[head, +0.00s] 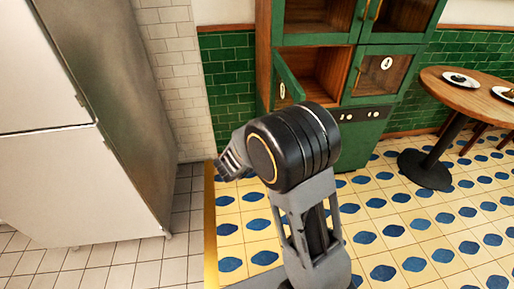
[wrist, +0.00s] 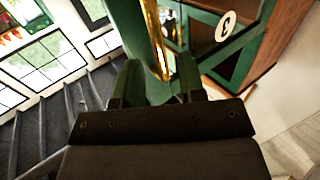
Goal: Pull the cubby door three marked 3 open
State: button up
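The cubby door marked 3 (head: 283,82) is the lower left door of the green cabinet. It stands swung out, and the wooden inside of its cubby shows in the head view. The round white 3 plate (wrist: 226,26) shows in the wrist view, beside the door's upright brass handle (wrist: 156,35). My gripper (wrist: 158,65) has its two fingers apart, with the lower part of the handle between them. A gap shows beside the handle, and I cannot tell whether a finger touches it. In the head view my arm hides the gripper and the door's lower part.
The cabinet's closed door marked 4 (head: 378,75) is to the right, with more glazed doors above. A round wooden table (head: 465,93) with plates stands at the right. A tall pale metal cabinet (head: 80,190) stands at the left. The patterned floor (head: 405,220) before the green cabinet is clear.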

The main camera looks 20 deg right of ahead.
jog(key=v, duration=1)
jog(key=shift+p, duration=0.3)
jog(key=shift+a, duration=0.1)
